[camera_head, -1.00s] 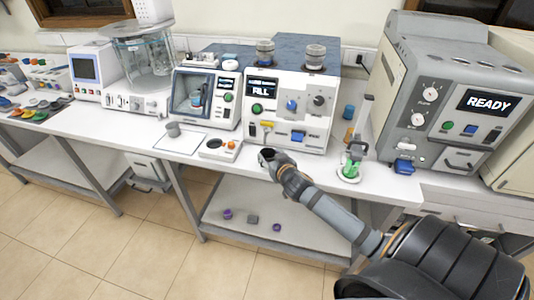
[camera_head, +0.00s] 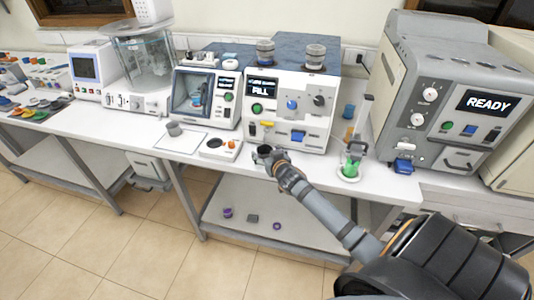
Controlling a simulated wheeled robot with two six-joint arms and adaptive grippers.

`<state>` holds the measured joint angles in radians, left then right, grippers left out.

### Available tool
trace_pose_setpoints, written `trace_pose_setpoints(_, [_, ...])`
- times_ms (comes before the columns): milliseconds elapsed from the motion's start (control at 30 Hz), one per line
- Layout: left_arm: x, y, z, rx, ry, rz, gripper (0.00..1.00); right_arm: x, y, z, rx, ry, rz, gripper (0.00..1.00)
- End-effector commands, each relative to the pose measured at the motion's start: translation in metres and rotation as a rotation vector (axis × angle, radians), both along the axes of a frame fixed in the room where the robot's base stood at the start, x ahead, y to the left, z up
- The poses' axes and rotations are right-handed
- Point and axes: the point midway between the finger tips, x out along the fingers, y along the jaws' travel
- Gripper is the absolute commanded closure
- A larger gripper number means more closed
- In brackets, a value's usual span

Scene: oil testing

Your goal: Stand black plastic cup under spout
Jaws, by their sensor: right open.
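The machine reading FILL (camera_head: 285,135) stands at the middle of the bench, with a yellow part (camera_head: 267,124) and a blue part (camera_head: 298,135) on its front. A small dark, round cup-like thing (camera_head: 263,149) is at my right gripper (camera_head: 269,155), low in front of this machine. It is too small to tell whether this is the black plastic cup. My right gripper is open at the bench's front edge, its fingers close to that dark thing; contact cannot be told. The spout cannot be made out clearly. My left gripper is not in view.
A small white box with an orange knob (camera_head: 231,144) is beside my gripper. A glass cylinder with green liquid (camera_head: 351,166) stands to the right. A READY machine (camera_head: 440,110) is further right.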

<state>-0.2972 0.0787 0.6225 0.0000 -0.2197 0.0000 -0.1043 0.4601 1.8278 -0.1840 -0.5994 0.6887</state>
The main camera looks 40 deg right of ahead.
Motion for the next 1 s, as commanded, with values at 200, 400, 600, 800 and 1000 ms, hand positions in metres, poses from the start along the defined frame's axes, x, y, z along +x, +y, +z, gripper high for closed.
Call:
trace_pose_setpoints(200, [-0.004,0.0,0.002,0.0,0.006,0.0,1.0,-0.001,0.0,0.004,-0.001,-0.001,0.0,0.24])
trace_pose_setpoints(400, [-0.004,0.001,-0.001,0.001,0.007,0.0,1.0,-0.036,0.009,0.015,-0.006,0.003,0.005,0.24])
trace_pose_setpoints(600, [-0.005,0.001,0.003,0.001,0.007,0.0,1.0,-0.08,0.021,0.033,-0.008,0.004,0.006,0.24])
trace_pose_setpoints(800, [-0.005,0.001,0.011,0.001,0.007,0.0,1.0,-0.105,0.027,0.043,-0.003,0.002,0.002,0.24])
trace_pose_setpoints(1000, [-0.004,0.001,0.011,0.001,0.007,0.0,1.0,-0.11,0.029,0.044,0.0,-0.001,0.0,0.24])
